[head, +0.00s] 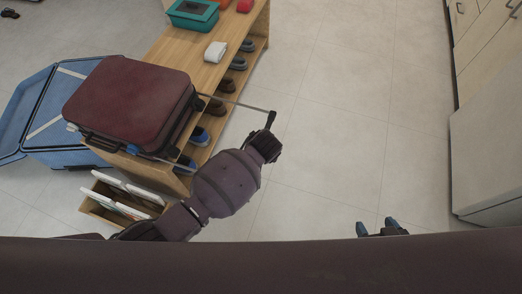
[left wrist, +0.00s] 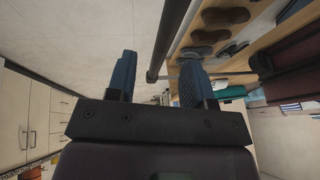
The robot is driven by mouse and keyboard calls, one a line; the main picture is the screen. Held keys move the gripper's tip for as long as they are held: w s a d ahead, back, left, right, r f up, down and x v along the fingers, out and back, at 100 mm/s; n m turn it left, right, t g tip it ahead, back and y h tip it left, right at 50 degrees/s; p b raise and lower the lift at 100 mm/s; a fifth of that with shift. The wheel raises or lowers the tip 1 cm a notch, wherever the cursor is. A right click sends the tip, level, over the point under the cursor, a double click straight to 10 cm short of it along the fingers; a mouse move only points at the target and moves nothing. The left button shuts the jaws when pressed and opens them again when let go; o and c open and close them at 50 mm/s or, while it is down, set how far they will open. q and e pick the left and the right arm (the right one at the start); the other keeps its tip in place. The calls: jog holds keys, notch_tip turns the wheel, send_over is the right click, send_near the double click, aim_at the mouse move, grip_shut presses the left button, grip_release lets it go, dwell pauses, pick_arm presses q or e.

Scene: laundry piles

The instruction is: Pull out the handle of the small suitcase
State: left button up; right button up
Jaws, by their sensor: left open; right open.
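The small suitcase (head: 128,98) is dark maroon and lies on a wooden shoe bench in the head view. Its pull handle (head: 238,103) stands out to the right on thin rods, with a dark grip bar at the end. My left gripper (head: 269,143) is at that grip bar, its fingers mostly hidden by the wrist. In the left wrist view, my left gripper (left wrist: 158,68) has its blue fingers apart, and the dark handle bar (left wrist: 172,35) lies between or just beyond them; contact is unclear. My right gripper (head: 377,227) is open and empty over the floor.
The wooden bench (head: 222,65) holds several shoes below and a teal box (head: 193,14) on top. An open blue case (head: 70,125) lies at left. A wooden rack (head: 95,206) stands in front. Cabinets (head: 487,130) line the right; the middle floor is clear.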

pick_arm(q)
jog(key=shift+p+v, duration=0.95)
jog(key=shift+v, duration=2.05)
